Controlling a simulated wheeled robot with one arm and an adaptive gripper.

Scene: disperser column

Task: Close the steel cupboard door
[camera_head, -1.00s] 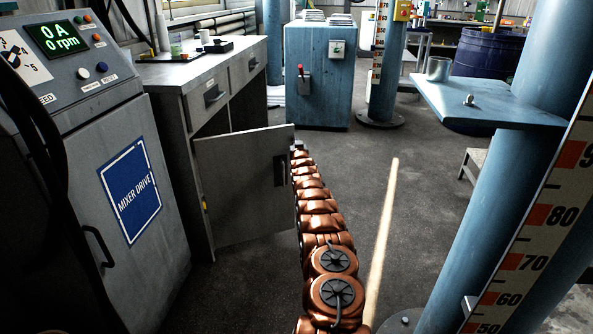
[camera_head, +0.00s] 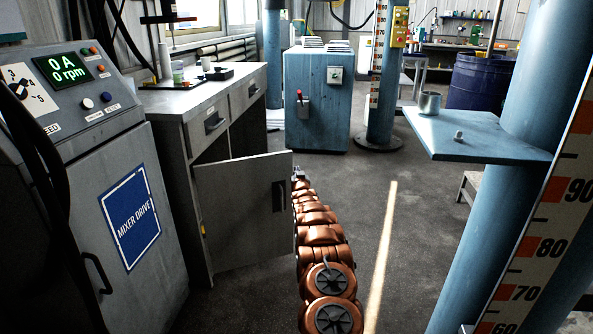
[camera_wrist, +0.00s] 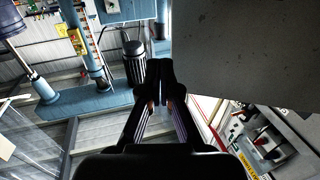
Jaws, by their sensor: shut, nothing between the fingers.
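The grey steel cupboard (camera_head: 197,190) stands left of centre in the head view. Its door (camera_head: 237,215) hangs open, swung out to the right, with a dark handle (camera_head: 278,197) near its free edge. My gripper (camera_head: 298,171) is just beyond the free upper edge of the door, small and partly hidden by my arm. In the wrist view my gripper (camera_wrist: 160,72) has its fingers together and empty. A grey panel, seemingly the door (camera_wrist: 245,50), fills the upper right there, close beside the fingertips. I cannot tell whether they touch it.
The mixer drive cabinet (camera_head: 170,245) stands at the left front. A blue cabinet (camera_head: 318,105) is farther back. A blue column (camera_head: 520,130) with a shelf (camera_head: 480,140) and a scale board (camera_head: 535,240) stand at the right. The floor right of my arm is clear.

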